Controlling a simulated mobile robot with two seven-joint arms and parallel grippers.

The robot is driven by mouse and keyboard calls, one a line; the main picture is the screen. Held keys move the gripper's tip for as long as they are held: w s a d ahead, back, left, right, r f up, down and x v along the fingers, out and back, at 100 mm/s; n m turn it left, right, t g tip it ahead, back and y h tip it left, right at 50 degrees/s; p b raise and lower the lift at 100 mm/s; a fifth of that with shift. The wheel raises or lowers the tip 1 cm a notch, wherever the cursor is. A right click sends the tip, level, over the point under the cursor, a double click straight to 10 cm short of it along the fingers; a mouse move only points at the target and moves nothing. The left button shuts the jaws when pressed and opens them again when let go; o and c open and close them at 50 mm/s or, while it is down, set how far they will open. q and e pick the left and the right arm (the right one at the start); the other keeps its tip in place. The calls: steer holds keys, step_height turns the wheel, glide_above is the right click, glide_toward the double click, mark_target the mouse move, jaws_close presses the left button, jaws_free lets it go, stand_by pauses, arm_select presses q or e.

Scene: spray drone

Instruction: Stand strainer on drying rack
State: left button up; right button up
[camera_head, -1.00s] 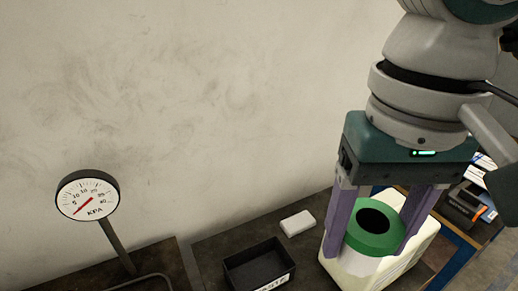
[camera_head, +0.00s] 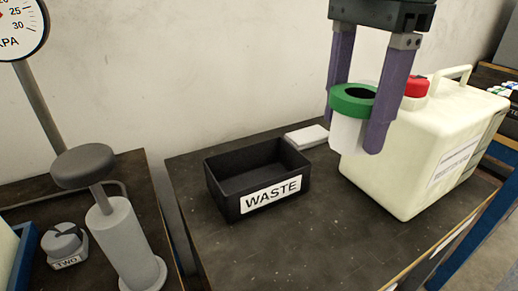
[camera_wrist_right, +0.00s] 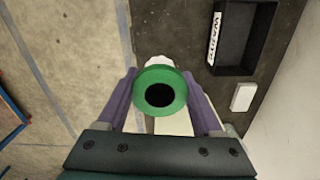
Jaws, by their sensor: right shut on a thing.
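The strainer has a green ring top (camera_head: 352,101) with a dark hole and a white mesh-like body (camera_head: 346,134) below. My right gripper (camera_head: 358,136) points down and is shut on the strainer, one purple finger on each side. It holds the strainer upright in the air in front of the cream jug. The right wrist view shows the green ring (camera_wrist_right: 160,92) between the purple fingers (camera_wrist_right: 161,104). I cannot make out a drying rack in these views. My left gripper is not in view.
A black WASTE bin (camera_head: 256,181) and a white block (camera_head: 307,137) are on the dark table (camera_head: 300,245). A cream jug (camera_head: 420,150) with a red cap (camera_head: 416,86) stands at right. A hand pump (camera_head: 118,235), a knob (camera_head: 62,243) and a gauge (camera_head: 20,28) are at left.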

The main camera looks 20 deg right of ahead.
mark_target(344, 146)
steer(key=shift+m, duration=0.9)
steer(key=f+b, duration=0.2)
steer(key=f, duration=0.1)
steer(key=f+b, duration=0.1)
steer(key=b, duration=0.1)
steer(key=shift+w+d+f, duration=0.15)
steer(key=shift+w+f, duration=0.2)
step_height(344, 146, down, 16)
steer(key=b, duration=0.3)
steer(key=shift+r+b, duration=0.1)
steer(key=shift+b, duration=0.3)
step_height(344, 146, down, 4)
steer(key=shift+f+b, duration=0.1)
steer(key=shift+b, duration=0.35)
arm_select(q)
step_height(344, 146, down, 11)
